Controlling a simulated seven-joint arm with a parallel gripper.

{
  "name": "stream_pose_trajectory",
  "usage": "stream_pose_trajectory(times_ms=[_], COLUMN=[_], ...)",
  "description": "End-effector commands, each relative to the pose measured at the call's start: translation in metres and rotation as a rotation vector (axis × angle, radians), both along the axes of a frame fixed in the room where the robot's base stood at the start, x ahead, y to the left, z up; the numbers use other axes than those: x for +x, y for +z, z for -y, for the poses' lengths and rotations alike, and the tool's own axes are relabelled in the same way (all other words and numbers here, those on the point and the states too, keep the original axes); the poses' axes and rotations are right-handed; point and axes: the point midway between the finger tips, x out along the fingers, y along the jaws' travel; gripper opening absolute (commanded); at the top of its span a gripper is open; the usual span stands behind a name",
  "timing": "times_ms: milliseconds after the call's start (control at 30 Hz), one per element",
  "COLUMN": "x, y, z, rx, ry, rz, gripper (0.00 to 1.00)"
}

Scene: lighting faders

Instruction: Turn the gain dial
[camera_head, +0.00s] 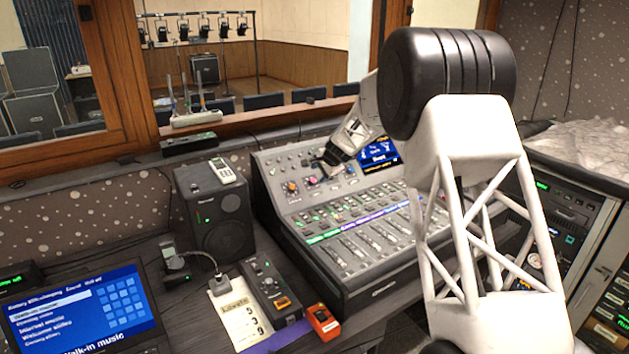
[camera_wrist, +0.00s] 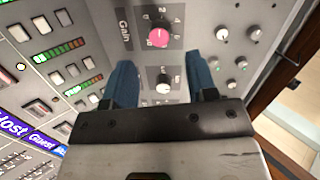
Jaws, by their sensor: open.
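The gain dial (camera_wrist: 159,35) is a dark knob with a pink cap in the wrist view, next to the printed word "Gain" and a ring of numbers. My gripper (camera_wrist: 160,63) is open, with its two blue fingers apart and nothing held. The dial lies just beyond the fingertips, roughly in line with the gap, and I see no finger touching it. In the head view my gripper (camera_head: 325,166) is low over the upper panel of the mixing console (camera_head: 372,298). A small pink knob (camera_head: 311,181) there looks like the same dial. The exact fingertip height is unclear.
A small pale knob (camera_wrist: 164,79) shows between the fingers, and several more knobs (camera_wrist: 222,34) lie to the right. Lit buttons are at the left. In the head view, a speaker (camera_head: 217,215) stands left of the console and a laptop screen (camera_head: 80,310) is lower left.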

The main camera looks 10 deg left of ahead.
Motion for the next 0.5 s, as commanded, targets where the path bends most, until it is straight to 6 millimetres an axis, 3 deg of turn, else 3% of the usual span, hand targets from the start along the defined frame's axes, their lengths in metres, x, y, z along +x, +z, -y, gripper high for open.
stream_pose_trajectory(times_ms=[500], x=[0.018], y=[-0.039], z=[-0.025], rx=[0.000], ry=[0.001], rz=[-0.001], gripper=[0.52])
